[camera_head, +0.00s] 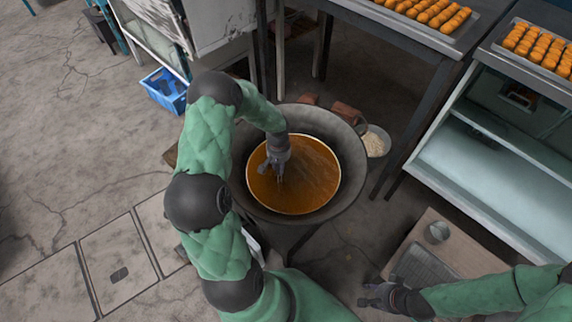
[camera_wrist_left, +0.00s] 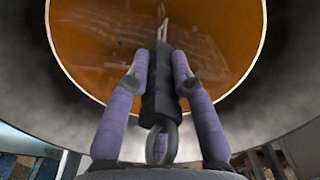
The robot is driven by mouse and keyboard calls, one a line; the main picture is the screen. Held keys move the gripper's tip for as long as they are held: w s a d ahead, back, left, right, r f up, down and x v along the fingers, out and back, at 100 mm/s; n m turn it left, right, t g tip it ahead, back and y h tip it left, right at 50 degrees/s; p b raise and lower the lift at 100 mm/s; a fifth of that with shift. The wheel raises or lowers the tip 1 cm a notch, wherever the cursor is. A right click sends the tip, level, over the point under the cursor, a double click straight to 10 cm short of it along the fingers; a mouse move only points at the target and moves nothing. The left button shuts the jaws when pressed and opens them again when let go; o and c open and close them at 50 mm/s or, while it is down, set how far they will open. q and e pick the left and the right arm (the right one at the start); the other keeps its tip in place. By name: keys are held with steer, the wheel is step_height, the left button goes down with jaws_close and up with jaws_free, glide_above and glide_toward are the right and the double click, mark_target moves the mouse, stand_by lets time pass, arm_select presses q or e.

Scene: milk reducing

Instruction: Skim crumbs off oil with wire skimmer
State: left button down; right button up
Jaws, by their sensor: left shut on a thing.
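A wide dark pan (camera_head: 346,150) holds brown-orange oil (camera_head: 312,165) inside a pale ring; the oil also fills the upper part of the left wrist view (camera_wrist_left: 222,40). My left gripper (camera_head: 273,168) is over the left part of the oil. It is shut on the dark handle of the skimmer (camera_wrist_left: 158,98), which has a loop at its near end. The handle's far end points into the oil; the wire head is not clearly visible. Crumbs cannot be made out clearly. My right gripper (camera_head: 374,295) is at the lower right, away from the pan; its finger opening is unclear.
A small bowl of pale bits (camera_head: 375,141) stands right of the pan, near bricks (camera_head: 346,112). Trays of orange fried pieces (camera_head: 437,10) rest on the tables at upper right. A low board with a metal tray (camera_head: 424,268) is at lower right. A blue crate (camera_head: 165,90) is at upper left.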

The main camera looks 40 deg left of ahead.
arm_select(q)
steer(key=shift+s+a+r+p, duration=0.15)
steer(key=shift+r+p, duration=0.55)
steer(key=shift+r, duration=0.4)
steer(key=shift+s+a+r+p, duration=0.2)
steer(key=shift+r+p, duration=0.55)
steer(key=shift+r, duration=0.35)
steer(key=shift+s+a+r+p, duration=0.15)
steer(key=shift+r+p, duration=0.55)
steer(key=shift+r, duration=0.4)
arm_select(e)
steer(key=shift+r, duration=2.15)
